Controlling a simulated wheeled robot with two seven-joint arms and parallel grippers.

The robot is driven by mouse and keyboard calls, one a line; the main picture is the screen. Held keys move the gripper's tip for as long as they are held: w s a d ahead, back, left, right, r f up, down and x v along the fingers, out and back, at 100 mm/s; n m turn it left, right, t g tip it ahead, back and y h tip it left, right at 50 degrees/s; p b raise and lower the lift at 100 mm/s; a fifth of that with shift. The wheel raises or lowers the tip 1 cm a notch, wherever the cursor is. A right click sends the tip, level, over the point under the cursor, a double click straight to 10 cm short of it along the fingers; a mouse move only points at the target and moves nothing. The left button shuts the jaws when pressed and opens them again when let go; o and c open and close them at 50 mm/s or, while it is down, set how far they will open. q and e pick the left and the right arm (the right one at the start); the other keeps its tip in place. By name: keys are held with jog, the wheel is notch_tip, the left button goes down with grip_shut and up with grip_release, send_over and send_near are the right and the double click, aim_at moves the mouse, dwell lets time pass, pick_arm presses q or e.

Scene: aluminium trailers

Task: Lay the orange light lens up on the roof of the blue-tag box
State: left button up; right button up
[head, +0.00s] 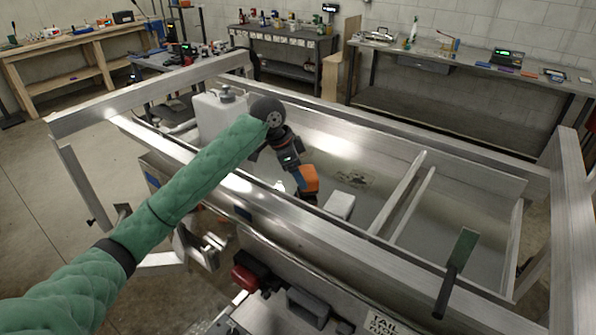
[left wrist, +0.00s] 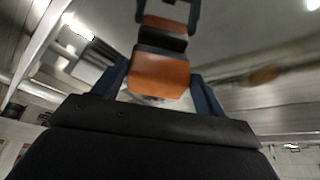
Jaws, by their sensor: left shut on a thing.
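My left gripper (head: 306,192) hangs inside the aluminium trailer, at the end of my green-sleeved arm. It is shut on the orange light (head: 311,178), held above the trailer floor. In the left wrist view the orange light (left wrist: 160,76) sits between the blue fingers of my left gripper (left wrist: 167,14), with a dark band across it. I cannot tell from these views which way its lens faces. A small blue patch (head: 153,181) shows on the trailer's near left side and another (head: 243,214) on its near rail. I cannot tell which box bears the blue tag. My right gripper is not in view.
A pale block (head: 340,205) lies near my gripper. Metal crossbars (head: 400,195) and the near rail (head: 330,250) bound the space.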

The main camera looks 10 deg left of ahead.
pick_arm(q)
jog(key=shift+f, duration=0.15)
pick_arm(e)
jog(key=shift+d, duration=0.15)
pick_arm(q)
jog(key=shift+f, duration=0.35)
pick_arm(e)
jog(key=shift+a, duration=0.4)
pick_arm(q)
jog(key=o, duration=1.2)
jog(key=shift+c, duration=0.2)
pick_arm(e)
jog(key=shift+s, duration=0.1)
pick_arm(q)
jog(key=shift+r, duration=0.1)
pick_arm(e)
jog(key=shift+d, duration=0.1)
pick_arm(q)
jog(key=shift+r, duration=0.1)
jog(key=shift+r+p, duration=0.4)
jog(key=shift+p, duration=0.15)
jog(key=shift+r, duration=0.2)
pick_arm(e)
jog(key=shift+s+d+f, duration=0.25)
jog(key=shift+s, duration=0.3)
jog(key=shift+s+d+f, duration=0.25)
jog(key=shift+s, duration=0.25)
pick_arm(q)
jog(key=shift+p, duration=0.3)
